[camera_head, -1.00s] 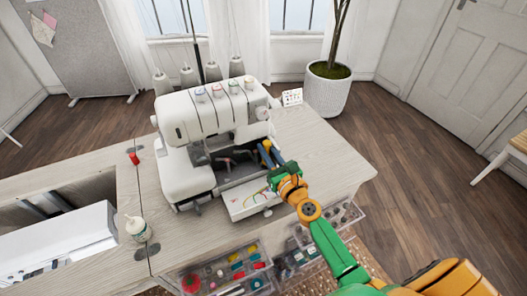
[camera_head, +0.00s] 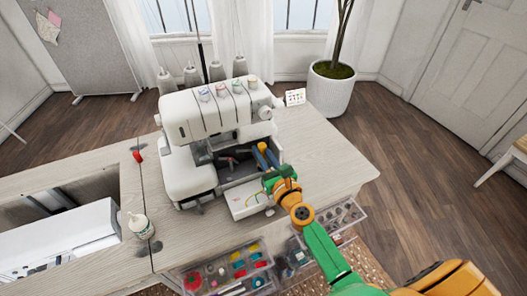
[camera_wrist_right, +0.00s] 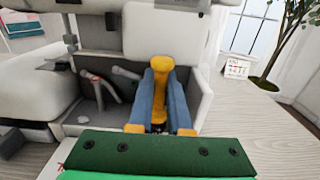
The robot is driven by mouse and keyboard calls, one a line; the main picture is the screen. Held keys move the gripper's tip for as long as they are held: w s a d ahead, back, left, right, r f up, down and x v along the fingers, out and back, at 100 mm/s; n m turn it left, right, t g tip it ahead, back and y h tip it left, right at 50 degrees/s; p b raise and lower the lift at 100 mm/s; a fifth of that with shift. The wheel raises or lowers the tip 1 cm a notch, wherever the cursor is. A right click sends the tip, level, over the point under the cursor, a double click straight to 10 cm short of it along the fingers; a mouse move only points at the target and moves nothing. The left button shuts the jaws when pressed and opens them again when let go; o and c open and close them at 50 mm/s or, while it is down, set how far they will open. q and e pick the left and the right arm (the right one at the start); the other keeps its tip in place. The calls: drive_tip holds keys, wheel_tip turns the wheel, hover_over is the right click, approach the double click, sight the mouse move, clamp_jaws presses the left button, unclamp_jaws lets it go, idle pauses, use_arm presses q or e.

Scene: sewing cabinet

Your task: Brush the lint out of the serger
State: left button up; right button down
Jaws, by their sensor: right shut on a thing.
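The white serger (camera_head: 215,119) stands on the wooden cabinet top with its front cover (camera_head: 247,199) folded down. Its open looper area (camera_head: 236,168) shows metal looper arms, also seen in the right wrist view (camera_wrist_right: 100,85). My right gripper (camera_head: 263,149) reaches into the right part of this opening. Lint is too small to make out. My left gripper is not in view.
A small card (camera_head: 295,97) stands behind the serger at right. A red spool (camera_head: 137,156) and a white bottle (camera_head: 140,226) are at left. Clear drawers (camera_head: 229,270) stick out below the front edge. The cabinet top (camera_head: 325,150) right of the serger is clear.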

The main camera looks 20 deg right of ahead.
sight(241, 146)
drive_tip(key=shift+a, duration=1.05)
drive_tip(key=shift+a, duration=0.1)
drive_tip(key=shift+a, duration=0.95)
drive_tip(key=shift+s+a, duration=0.1)
drive_tip(key=shift+a, duration=0.95)
drive_tip(key=shift+a, duration=0.1)
drive_tip(key=shift+a, duration=0.95)
